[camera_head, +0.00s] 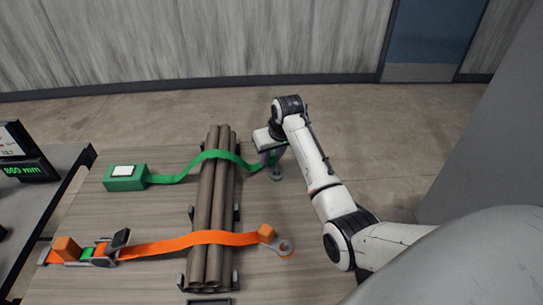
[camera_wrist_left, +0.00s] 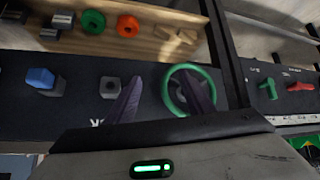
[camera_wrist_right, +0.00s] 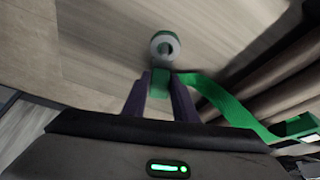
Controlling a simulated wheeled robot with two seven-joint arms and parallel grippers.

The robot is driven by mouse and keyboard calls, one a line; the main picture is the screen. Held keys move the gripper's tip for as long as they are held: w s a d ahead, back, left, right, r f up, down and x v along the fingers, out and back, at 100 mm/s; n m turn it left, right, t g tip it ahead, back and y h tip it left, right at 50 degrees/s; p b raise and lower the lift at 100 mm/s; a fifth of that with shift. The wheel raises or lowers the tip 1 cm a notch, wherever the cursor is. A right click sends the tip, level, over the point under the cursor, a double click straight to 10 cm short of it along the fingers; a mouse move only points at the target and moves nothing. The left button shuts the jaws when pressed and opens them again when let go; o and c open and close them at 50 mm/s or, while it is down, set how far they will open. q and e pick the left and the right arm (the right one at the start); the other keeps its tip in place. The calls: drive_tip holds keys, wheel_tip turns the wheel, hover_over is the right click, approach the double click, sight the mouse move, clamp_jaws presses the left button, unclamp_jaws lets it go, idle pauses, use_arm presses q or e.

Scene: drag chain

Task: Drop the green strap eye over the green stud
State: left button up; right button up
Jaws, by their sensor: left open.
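The green strap (camera_head: 215,156) runs from a green box (camera_head: 125,177) over the brown pipes to my right gripper (camera_head: 270,158). In the right wrist view my right gripper (camera_wrist_right: 164,88) is shut on the green tab (camera_wrist_right: 160,76) at the strap's end. The grey strap eye (camera_wrist_right: 165,46) sticks out just beyond the fingertips, with green showing around and inside it. The green stud cannot be told apart from the eye, so whether the eye is around it or above it is unclear. My left gripper (camera_wrist_left: 165,98) is open and empty over a dark panel.
An orange strap (camera_head: 190,242) crosses the pipes (camera_head: 214,205) nearer me, its grey eye (camera_head: 286,247) at the right. The left wrist view shows a green ring (camera_wrist_left: 170,92), a blue knob (camera_wrist_left: 42,79) and a wooden tray (camera_wrist_left: 155,45).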

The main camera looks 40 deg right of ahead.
drive_tip(key=o, duration=0.4)
drive_tip(key=shift+o, duration=0.2)
drive_tip(key=shift+r, duration=0.1)
drive_tip(key=v, duration=1)
drive_tip(key=shift+s, duration=0.1)
